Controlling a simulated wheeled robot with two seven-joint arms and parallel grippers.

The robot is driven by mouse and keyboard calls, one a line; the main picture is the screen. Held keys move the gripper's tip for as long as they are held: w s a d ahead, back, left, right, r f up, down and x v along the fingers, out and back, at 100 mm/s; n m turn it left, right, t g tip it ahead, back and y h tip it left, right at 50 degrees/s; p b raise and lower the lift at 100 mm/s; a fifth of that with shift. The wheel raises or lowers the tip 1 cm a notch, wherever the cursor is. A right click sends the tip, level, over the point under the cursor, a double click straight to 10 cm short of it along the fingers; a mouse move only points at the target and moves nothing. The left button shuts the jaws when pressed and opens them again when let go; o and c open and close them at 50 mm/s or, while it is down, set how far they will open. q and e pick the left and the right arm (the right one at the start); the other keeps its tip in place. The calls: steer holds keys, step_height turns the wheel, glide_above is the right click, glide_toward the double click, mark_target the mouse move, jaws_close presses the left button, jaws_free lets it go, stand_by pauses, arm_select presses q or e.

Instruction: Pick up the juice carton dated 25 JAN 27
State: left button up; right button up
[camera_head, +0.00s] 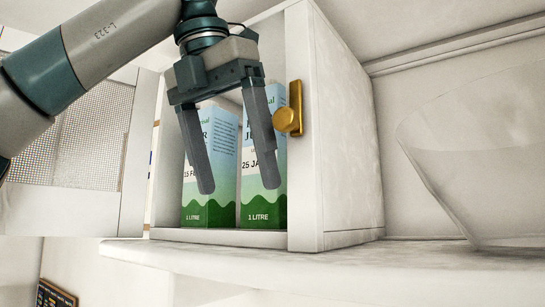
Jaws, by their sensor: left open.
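Two blue, white and green juice cartons stand upright side by side inside an open white cabinet. The right carton (258,208) shows a partly covered date starting "25 JA". The left carton (215,208) shows a date starting "15 F", the rest hidden. Both read "1 LITRE" near the bottom. My left gripper (240,182) is open and empty, its fingers hanging down in front of the cartons. One finger overlaps the left carton and the other overlaps the right carton; I cannot tell the gap in depth. My right gripper is not in view.
The white cabinet (335,150) has a brass knob (288,121) on its right front post, close to my right-hand finger. A mesh-panelled door (90,140) stands at the left. A large clear bowl (475,150) sits on the shelf (330,258) at the right.

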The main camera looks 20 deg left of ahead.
mark_target(258, 180)
arm_select(q)
steer(key=w, duration=0.1)
steer(key=w+d+p, duration=0.1)
steer(key=w, duration=0.1)
steer(key=w+p, duration=0.1)
steer(key=w, duration=0.1)
steer(key=shift+d+f, duration=0.1)
steer(key=shift+d, duration=0.3)
steer(key=shift+w+f+p, duration=0.2)
steer(key=shift+f+p, duration=0.1)
steer(key=shift+f, duration=0.1)
steer(key=shift+s+a, duration=0.1)
steer(key=shift+s, duration=0.1)
steer(key=shift+w+d+f, duration=0.1)
steer(key=shift+w+d, duration=0.05)
steer(key=shift+d, duration=0.05)
steer(key=shift+a, duration=0.1)
steer(key=shift+f, duration=0.25)
steer(key=c, duration=1.8)
steer(key=shift+r, duration=0.1)
jaws_close()
